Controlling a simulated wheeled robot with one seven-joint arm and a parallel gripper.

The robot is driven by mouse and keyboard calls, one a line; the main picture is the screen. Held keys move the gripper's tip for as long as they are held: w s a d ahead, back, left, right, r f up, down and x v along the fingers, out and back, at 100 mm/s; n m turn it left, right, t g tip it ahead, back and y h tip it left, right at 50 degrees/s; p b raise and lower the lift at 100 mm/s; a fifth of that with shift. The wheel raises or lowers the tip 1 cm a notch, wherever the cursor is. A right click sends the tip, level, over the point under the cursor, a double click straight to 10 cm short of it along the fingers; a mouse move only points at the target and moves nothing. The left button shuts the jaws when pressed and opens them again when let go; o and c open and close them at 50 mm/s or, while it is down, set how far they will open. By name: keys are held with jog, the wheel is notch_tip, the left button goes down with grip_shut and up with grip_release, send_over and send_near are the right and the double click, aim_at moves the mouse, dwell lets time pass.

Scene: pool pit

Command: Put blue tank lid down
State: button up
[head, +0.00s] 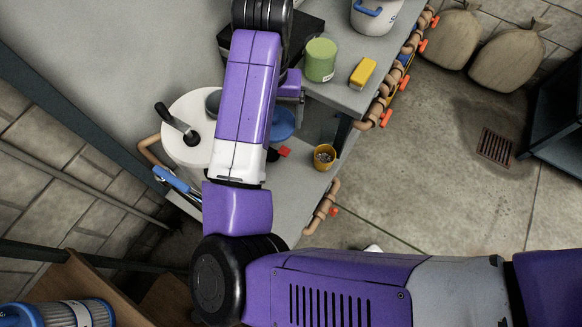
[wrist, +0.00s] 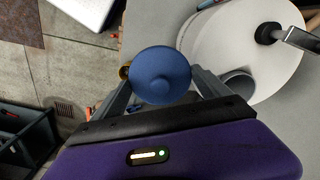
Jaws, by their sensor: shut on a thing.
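The round blue tank lid (wrist: 160,75) is between the two fingers of my gripper (wrist: 160,84), which is shut on it. In the head view the lid (head: 283,124) shows just right of my arm, partly hidden by it, over the grey bench. I cannot tell whether it touches the bench. The white tank (head: 184,148) stands left of my arm, with a black handle on top and a round grey opening (head: 212,101) partly behind the arm. In the wrist view the tank (wrist: 222,45) and its opening (wrist: 238,83) are right of the lid.
A yellow cup (head: 324,157) stands near the bench (head: 300,196) edge, and a small red piece (head: 284,151) lies near the lid. A green canister (head: 320,60) and a yellow block (head: 363,73) are on the upper surface. Pipes with orange valves run along the edge.

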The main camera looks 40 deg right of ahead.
notch_tip(320, 180, down, 14)
jog(key=s+n, duration=0.2)
jog(key=n, duration=0.6)
jog(key=shift+s+d, duration=0.15)
jog(key=shift+s, duration=0.05)
jog(key=shift+f, duration=0.15)
